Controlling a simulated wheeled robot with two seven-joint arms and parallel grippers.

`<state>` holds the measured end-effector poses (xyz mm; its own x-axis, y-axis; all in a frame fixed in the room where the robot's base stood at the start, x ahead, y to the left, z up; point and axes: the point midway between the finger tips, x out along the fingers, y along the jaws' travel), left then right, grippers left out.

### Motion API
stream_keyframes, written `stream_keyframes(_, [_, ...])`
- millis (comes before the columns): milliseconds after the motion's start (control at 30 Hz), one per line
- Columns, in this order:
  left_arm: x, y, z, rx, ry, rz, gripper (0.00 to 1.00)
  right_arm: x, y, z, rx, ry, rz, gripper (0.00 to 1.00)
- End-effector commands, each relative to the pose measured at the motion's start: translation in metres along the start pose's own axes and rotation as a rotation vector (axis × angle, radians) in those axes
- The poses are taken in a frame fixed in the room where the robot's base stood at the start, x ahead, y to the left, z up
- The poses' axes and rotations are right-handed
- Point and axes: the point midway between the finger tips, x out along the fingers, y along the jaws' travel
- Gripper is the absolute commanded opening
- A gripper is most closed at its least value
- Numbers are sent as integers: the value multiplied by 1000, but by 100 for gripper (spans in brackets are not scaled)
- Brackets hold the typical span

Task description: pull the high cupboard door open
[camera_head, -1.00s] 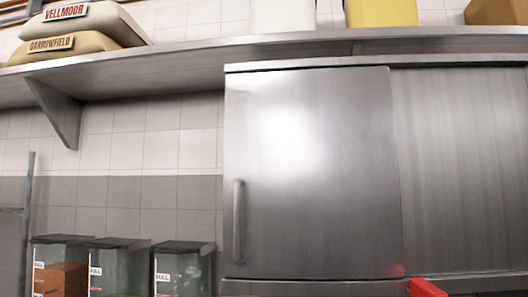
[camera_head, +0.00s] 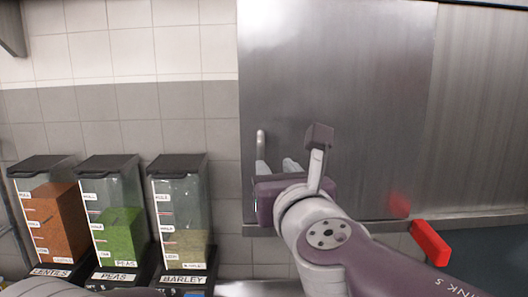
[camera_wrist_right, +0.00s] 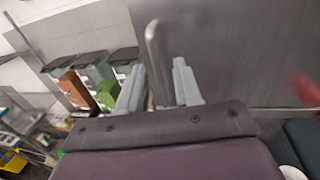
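The cupboard door (camera_head: 350,80) is a brushed steel panel, shut, with an upright bar handle (camera_head: 261,145) near its lower left edge. My right gripper (camera_head: 276,165) is at the handle's lower part. In the right wrist view the handle (camera_wrist_right: 155,45) rises between the two open fingers of this gripper (camera_wrist_right: 158,75). Small gaps seem to show beside the bar; I cannot tell whether a finger touches it. The gripper hides the handle's lower end in the head view. My left gripper is not in view.
Clear bins of lentils (camera_head: 54,215), peas (camera_head: 120,230) and barley (camera_head: 183,220) stand left of the cupboard, below its door. A red block-like thing (camera_head: 430,243) is at the lower right. Tiled wall (camera_head: 150,110) lies left of the door.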

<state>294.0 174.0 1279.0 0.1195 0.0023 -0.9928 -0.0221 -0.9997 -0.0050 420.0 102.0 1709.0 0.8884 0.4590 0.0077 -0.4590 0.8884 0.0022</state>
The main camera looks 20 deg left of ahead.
Motion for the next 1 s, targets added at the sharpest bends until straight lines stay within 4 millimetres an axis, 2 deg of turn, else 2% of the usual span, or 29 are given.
stream_keyframes(33, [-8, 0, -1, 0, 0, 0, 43, 14, 0, 2, -3, 4, -3, 34])
stream_keyframes(100, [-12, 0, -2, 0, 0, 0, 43, 31, 0, 2, 0, 5, -1, 34])
stream_keyframes(300, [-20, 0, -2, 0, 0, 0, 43, 60, 0, 1, 2, 3, -1, 34])
stream_keyframes(467, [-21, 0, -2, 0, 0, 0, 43, 69, 0, -1, 4, 3, 0, 34])
stream_keyframes(700, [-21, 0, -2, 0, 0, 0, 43, 70, 0, -1, 4, 3, 0, 34])
stream_keyframes(733, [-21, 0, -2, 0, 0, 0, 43, 70, 0, -1, 4, 3, 0, 31])
stream_keyframes(800, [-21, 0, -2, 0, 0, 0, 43, 70, 0, -1, 4, 3, 0, 8])
stream_keyframes(833, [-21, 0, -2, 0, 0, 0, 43, 70, 0, -1, 4, 3, 0, 0])
stream_keyframes(1000, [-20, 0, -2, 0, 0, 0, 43, 70, 0, -2, 4, 3, 0, 0])
